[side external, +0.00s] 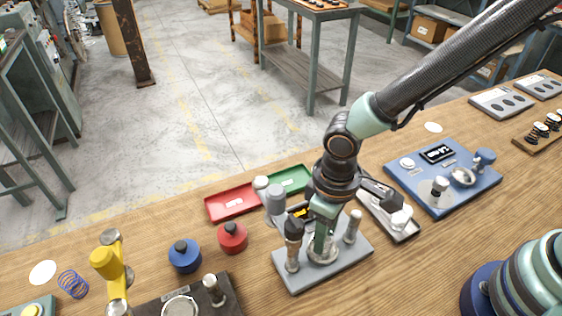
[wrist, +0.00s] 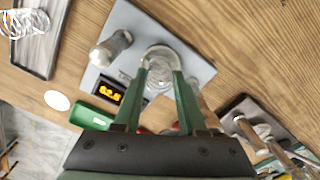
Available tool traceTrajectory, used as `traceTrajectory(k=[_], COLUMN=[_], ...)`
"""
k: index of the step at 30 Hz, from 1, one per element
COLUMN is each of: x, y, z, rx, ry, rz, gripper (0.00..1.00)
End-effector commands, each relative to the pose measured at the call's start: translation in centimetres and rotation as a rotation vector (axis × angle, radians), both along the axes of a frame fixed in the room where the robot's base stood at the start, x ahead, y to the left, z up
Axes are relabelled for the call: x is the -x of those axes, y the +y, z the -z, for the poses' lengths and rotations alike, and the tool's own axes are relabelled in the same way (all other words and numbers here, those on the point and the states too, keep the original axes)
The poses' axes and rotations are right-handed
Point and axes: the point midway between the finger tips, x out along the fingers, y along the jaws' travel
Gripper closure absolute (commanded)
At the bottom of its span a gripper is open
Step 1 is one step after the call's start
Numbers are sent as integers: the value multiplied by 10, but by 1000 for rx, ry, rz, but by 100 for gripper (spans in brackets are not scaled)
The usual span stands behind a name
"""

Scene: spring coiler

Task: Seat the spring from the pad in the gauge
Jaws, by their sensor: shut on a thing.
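The gauge is a grey base (side external: 345,262) with upright posts and a small orange-lit display, which reads about 62.5 in the wrist view (wrist: 112,93). My gripper (side external: 322,246) points down over the round metal seat in the middle of the gauge. In the wrist view its green fingers (wrist: 160,68) are shut on a pale, silvery coil-like thing, which looks like the spring (wrist: 159,80). It is at or just over the seat (wrist: 160,54). My fingers hide much of it, and I cannot tell whether its lower end touches the seat. I cannot make out which surface is the pad.
A post (wrist: 110,48) stands close beside my fingers. A red tray (side external: 222,205) and a green tray (side external: 290,181) lie behind the gauge. A tray with pale wire pieces (side external: 408,236) and a blue instrument plate (side external: 470,195) are right. Red and blue knobbed pots (side external: 233,240) stand left.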

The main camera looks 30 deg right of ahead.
Motion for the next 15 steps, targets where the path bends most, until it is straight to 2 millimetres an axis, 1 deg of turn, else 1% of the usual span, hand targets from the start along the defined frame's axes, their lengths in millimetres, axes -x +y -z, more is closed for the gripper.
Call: traceTrajectory(k=[8, 9, 11, 12, 15], x=[0, 0, 0, 0, 0], y=[0, 0, 0, 0, 0], z=[0, 0, 0, 0, 0], rx=[0, 0, 0, 0, 0], ry=[0, 0, 0, 0, 0], rz=[0, 0, 0, 0, 0], gripper=[91, 56, 33, 25, 25])
